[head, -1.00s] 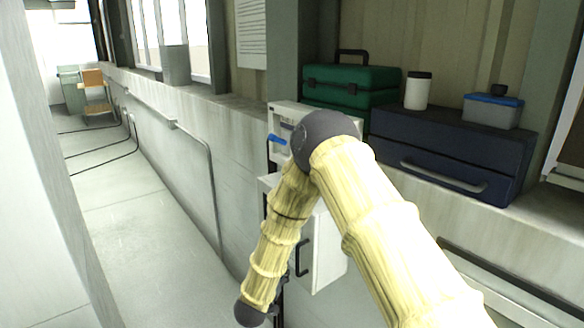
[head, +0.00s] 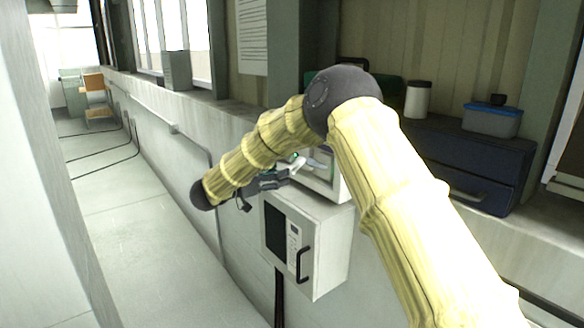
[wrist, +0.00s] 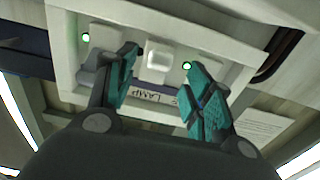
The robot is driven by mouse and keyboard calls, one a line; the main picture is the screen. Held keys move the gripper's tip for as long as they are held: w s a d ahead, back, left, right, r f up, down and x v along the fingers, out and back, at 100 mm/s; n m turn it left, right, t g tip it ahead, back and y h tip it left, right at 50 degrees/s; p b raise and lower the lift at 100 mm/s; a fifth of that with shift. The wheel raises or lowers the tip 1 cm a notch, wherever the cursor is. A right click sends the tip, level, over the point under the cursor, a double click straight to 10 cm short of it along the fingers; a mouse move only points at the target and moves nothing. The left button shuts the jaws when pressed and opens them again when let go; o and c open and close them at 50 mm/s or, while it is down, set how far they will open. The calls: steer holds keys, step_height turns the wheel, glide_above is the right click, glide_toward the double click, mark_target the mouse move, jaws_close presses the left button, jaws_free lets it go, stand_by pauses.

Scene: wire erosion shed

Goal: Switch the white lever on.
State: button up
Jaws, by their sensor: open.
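The white lever (wrist: 158,56) sticks out of a pale panel (wrist: 108,16) in the wrist view. It stands between two small lit green lamps, a left one (wrist: 85,37) and a right one (wrist: 186,65). In the head view my gripper (head: 285,174) is at the panel box (head: 338,186), partly behind my arm; the lever cannot be made out there.
A ledge behind holds a dark blue toolbox (head: 470,165), a white jar (head: 418,98), a blue-lidded box (head: 492,120) and a mostly hidden green case (head: 394,92).

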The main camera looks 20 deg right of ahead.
mark_target(292, 170)
steer(key=shift+p+x, duration=0.95)
steer(key=shift+x, duration=2.25)
steer(key=shift+f, duration=0.1)
steer(key=c, duration=1)
steer(key=shift+c, duration=0.2)
